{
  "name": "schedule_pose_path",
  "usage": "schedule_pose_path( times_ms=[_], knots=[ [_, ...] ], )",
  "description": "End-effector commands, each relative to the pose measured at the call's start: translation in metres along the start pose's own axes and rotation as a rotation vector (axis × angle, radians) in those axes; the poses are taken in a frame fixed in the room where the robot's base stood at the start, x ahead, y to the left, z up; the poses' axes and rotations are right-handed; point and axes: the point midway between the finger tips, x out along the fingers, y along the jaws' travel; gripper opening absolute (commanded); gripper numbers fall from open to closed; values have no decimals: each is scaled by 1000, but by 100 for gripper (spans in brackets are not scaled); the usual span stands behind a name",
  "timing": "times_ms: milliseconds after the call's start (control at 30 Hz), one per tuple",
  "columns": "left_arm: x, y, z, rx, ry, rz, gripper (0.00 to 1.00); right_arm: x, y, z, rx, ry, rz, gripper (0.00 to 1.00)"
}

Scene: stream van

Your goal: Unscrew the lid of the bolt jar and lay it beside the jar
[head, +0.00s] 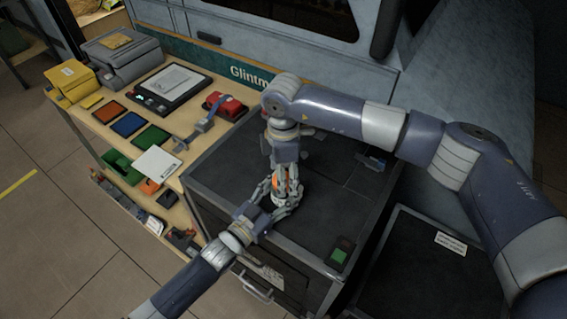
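The bolt jar (275,184) stands on the dark cabinet top, mostly hidden by my two grippers; only a small orange patch of it shows between the fingers. My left gripper (278,200) reaches in from the lower left, its fingers on both sides of the jar's lower part, and looks closed around it. My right gripper (286,172) points down from above at the jar's top. Its fingers overlap the jar and the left fingers, so I cannot tell whether it is shut on the lid. The lid itself is not clearly visible.
The dark cabinet top (225,185) has free room left of the jar and at its right. A small box with a green face (339,255) lies at its front right corner. A wooden counter (85,122) at the left holds a tablet (172,83), coloured pads and a red device (225,106).

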Motion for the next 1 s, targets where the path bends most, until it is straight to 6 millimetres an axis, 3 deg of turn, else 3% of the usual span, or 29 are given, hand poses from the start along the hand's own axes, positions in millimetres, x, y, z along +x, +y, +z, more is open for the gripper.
schedule_pose_path(
  times_ms=[367, 567, 600, 833, 1000],
  knots=[
    [0, 0, -1, 0, 2, 0, 0, 8, 0, 0, -1, 0, 0, 62],
    [0, 0, -1, 0, 2, 0, 0, 7, 0, 0, -1, 0, 0, 19],
    [0, 0, -1, 0, 2, 0, 0, 7, 0, 0, -1, 0, 0, 16],
    [0, 0, -1, 0, 2, 0, 0, 7, 0, 0, -62, 0, 0, 16],
    [0, 0, -1, 0, 2, 0, 0, 7, 0, 0, -329, -1, 1, 16]
  ],
)
